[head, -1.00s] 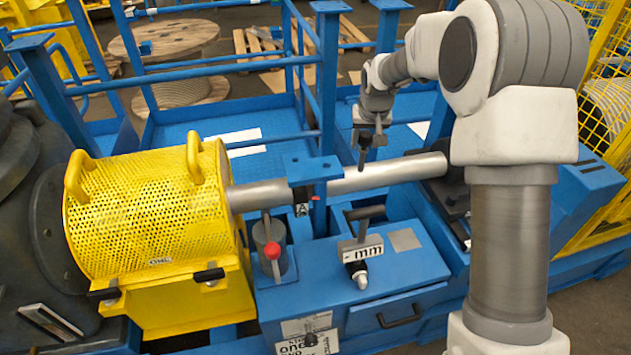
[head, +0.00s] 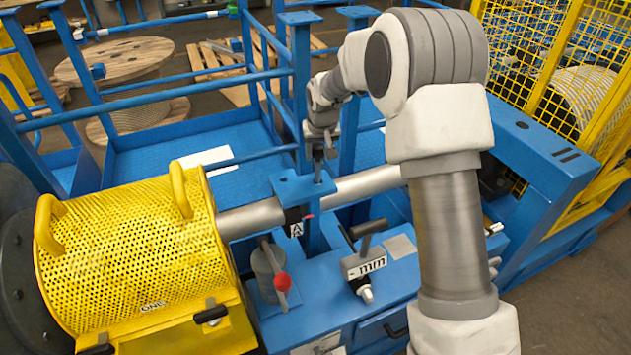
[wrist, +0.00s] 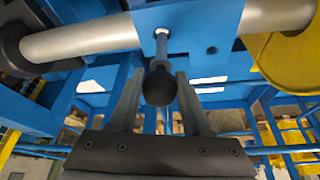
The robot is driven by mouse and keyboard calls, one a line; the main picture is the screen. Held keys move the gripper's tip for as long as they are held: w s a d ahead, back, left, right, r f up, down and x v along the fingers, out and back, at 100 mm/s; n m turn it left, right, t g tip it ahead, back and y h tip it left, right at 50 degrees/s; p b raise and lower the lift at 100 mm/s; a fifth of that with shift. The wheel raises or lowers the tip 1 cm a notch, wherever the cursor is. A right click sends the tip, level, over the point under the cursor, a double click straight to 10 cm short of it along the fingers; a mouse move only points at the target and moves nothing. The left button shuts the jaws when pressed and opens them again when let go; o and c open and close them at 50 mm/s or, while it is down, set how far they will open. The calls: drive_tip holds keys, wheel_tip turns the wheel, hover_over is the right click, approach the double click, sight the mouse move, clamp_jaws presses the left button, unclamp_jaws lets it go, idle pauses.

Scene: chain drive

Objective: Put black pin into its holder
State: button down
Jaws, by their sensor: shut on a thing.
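My gripper (head: 319,150) is shut on the black pin (head: 318,169) and holds it upright over the blue bracket (head: 292,187), which appears to be its holder. In the wrist view the pin's round black head (wrist: 158,87) sits between the fingers (wrist: 159,75). Its thin shaft points at the bracket plate (wrist: 190,20). The tip meets the plate in the picture, at or just above a hole. I cannot tell whether it has entered. A second small hole (wrist: 211,50) shows empty in the plate.
A steel shaft (head: 250,219) runs past the bracket from the yellow perforated guard (head: 135,255). A red-knobbed lever (head: 281,281) and a black T-handle (head: 367,229) stand in front. Blue rails (head: 300,90) rise close behind my gripper.

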sight(319, 171)
drive_tip(key=shift+f, duration=3.25)
drive_tip(key=shift+f, duration=0.15)
drive_tip(key=shift+f, duration=0.15)
drive_tip(key=shift+c, duration=1.8)
unclamp_jaws()
drive_tip(key=shift+r, duration=0.2)
